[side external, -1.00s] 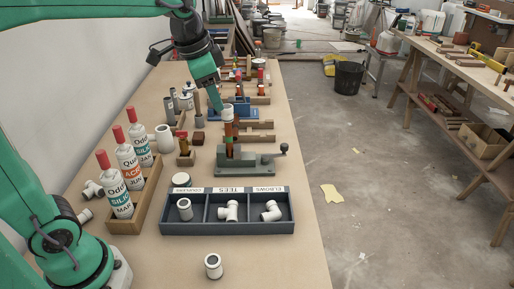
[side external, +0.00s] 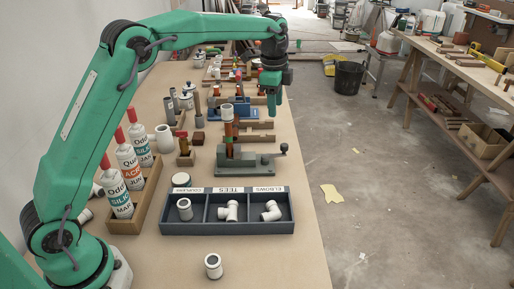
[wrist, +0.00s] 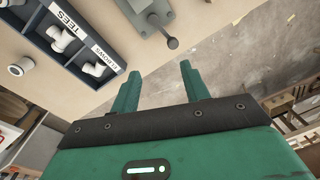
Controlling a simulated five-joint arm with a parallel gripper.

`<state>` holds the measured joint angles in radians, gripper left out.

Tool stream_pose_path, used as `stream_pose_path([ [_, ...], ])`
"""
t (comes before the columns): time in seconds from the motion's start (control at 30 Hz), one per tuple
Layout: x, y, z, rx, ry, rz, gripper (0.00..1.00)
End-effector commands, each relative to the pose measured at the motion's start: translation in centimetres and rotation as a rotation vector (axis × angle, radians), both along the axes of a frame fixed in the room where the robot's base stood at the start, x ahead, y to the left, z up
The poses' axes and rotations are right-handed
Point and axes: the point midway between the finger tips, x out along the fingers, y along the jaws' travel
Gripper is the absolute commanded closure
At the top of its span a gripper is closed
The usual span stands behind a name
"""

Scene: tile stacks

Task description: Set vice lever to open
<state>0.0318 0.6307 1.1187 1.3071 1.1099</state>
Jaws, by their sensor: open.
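The grey-green vice (side external: 262,166) stands on the bench behind the blue-grey tray. Its lever (side external: 283,149) sticks out at the right end with a dark round knob; the knob also shows in the wrist view (wrist: 172,43). My gripper (side external: 271,113) is open and empty, fingers pointing down, beyond and above the lever near the bench's right edge. In the wrist view its two fingers (wrist: 159,70) are apart, with the knob past them.
The tray (side external: 227,228) holds white fittings in labelled compartments. A wooden box (side external: 125,226) with several red-capped bottles stands left. A blue fixture (side external: 243,110) and wooden blocks lie behind the vice. The bench is clear right of the lever, up to its edge.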

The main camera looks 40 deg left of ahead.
Motion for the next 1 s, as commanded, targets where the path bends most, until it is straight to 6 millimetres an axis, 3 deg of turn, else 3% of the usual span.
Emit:
stream_pose_path([
  [0.2,3.0,-0.3,-4.3,0.009,0.049,-0.133,0.54],
  [0.4,4.4,-0.5,-6.8,0.012,0.077,-0.214,0.54],
  [1.0,4.7,-0.6,-8.9,0.013,0.086,-0.24,0.54],
])
